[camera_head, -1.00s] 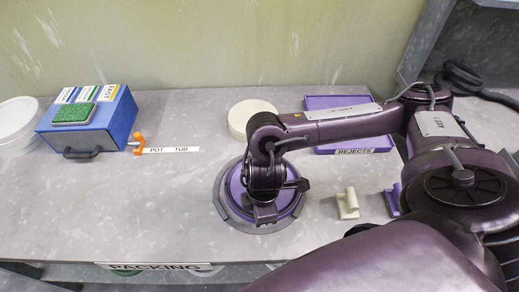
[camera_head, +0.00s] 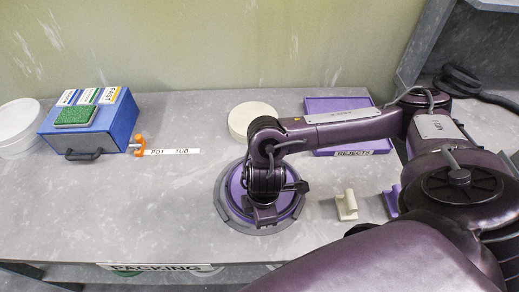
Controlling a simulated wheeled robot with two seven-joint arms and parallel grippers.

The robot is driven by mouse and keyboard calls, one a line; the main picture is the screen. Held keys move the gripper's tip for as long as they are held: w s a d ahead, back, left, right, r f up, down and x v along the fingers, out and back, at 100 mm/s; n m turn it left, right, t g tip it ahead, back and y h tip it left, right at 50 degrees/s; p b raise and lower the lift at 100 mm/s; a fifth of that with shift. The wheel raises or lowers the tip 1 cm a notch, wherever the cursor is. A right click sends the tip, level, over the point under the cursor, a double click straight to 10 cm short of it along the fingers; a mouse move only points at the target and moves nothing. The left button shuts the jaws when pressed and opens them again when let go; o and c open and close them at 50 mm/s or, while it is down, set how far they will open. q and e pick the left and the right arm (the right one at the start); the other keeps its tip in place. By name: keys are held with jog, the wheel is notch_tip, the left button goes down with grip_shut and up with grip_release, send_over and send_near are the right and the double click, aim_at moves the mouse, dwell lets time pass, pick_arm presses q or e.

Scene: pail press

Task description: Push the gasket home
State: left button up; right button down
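A round purple disc (camera_head: 235,187) sits within a wider dark grey round base (camera_head: 226,208) in the middle of the bench. I cannot make out a separate gasket; my arm covers much of the disc. My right gripper (camera_head: 263,217) points down over the disc, at or very near its surface. Its fingertips are too small and dark to tell whether they are open or shut. My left gripper is not in view.
A cream round disc (camera_head: 246,115) and a purple rejects tray (camera_head: 328,104) lie behind. A blue box (camera_head: 115,130) with a green pad (camera_head: 76,115), an orange clamp (camera_head: 138,140) and a white tub (camera_head: 18,140) stand left. A cream block (camera_head: 346,205) is right. The front left is clear.

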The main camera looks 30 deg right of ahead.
jog(key=shift+f, duration=0.1)
dwell(0.6)
jog(key=c, duration=1.5)
grip_release()
notch_tip(320, 180, up, 7)
jog(key=p, duration=0.8)
